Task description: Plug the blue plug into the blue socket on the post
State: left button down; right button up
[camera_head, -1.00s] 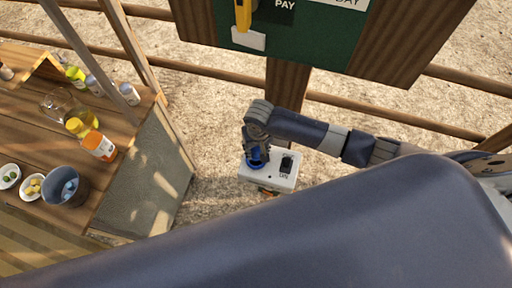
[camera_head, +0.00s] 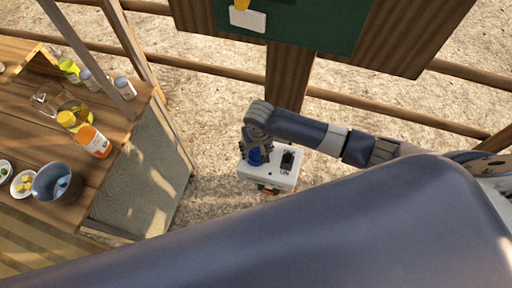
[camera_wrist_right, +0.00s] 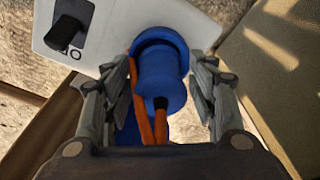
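The blue plug (camera_wrist_right: 160,82) stands with its front end inside the blue socket (camera_wrist_right: 160,36) on the white box; how deep it sits is hard to tell. An orange cable (camera_wrist_right: 140,98) runs from the plug's back end. My right gripper (camera_wrist_right: 163,75) has its fingers spread on both sides of the plug, with a small gap at the right side. In the head view the right gripper (camera_head: 256,154) is over the left part of the white box (camera_head: 271,179), with the blue plug (camera_head: 254,158) between its fingers. My left gripper is not in view.
The white box carries a black switch (camera_head: 288,160) and sits below the wooden post (camera_head: 288,80) with a green board (camera_head: 300,25). A wooden counter (camera_head: 105,180) with bottles, bowls and a bucket (camera_head: 56,183) stands at left. Rails (camera_head: 390,112) run behind.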

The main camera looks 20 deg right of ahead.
dwell(0.3)
jog(key=r, duration=0.4)
jog(key=s+r, duration=0.1)
jog(key=r, duration=0.7)
jog(key=shift+s, duration=0.2)
jog(key=shift+s+f, duration=0.1)
